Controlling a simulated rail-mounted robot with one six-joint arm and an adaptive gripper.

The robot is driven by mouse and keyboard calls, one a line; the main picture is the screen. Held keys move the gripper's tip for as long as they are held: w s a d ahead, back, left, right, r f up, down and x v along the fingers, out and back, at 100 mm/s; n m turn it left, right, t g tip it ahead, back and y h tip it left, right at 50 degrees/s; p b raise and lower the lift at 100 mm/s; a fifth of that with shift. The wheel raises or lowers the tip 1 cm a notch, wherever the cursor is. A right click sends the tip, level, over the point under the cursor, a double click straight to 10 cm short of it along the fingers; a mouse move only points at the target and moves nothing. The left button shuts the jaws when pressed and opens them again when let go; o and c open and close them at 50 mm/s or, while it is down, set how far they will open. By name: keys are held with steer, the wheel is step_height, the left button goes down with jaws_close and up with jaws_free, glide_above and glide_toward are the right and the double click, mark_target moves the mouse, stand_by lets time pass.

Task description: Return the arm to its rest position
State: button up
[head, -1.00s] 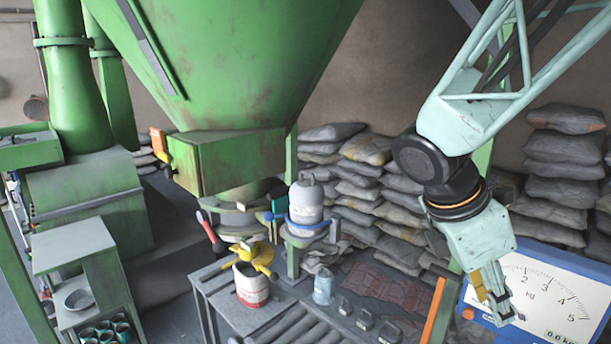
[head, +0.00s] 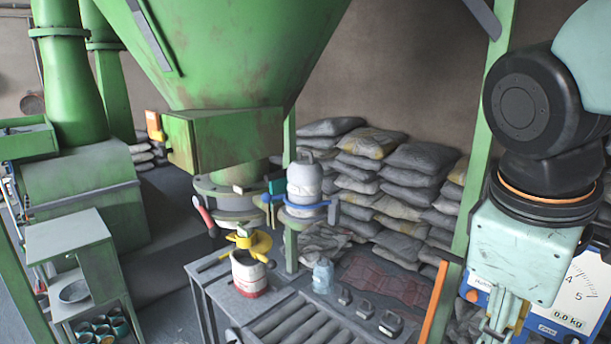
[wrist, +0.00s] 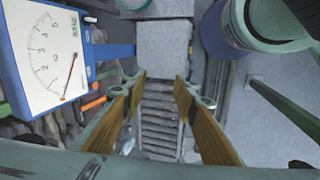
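My gripper (head: 505,315) hangs at the right of the head view, pointing down, in front of the blue-framed dial scale. In the wrist view, its two yellow-padded fingers (wrist: 160,100) stand wide apart with nothing between them. Through the gap the roller conveyor and a grey block-like surface (wrist: 163,45) show below. My arm's black wrist joint and pale green links fill the right side of the head view.
The scale (head: 570,295) stands behind my gripper; its dial shows in the wrist view (wrist: 50,55). A red-and-white bucket (head: 249,275) stands on the bench by the rollers (head: 290,325). Sacks (head: 420,157) are stacked behind.

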steer(key=s+a+f+m+t+y+b, duration=0.1)
steer(key=s+a+m+t+y+b, duration=0.1)
steer(key=s+a+m+b, duration=0.2)
steer(key=shift+s+a+f+m+y, duration=0.3)
steer(key=shift+s+a+m, duration=1)
steer(key=shift+m, duration=0.5)
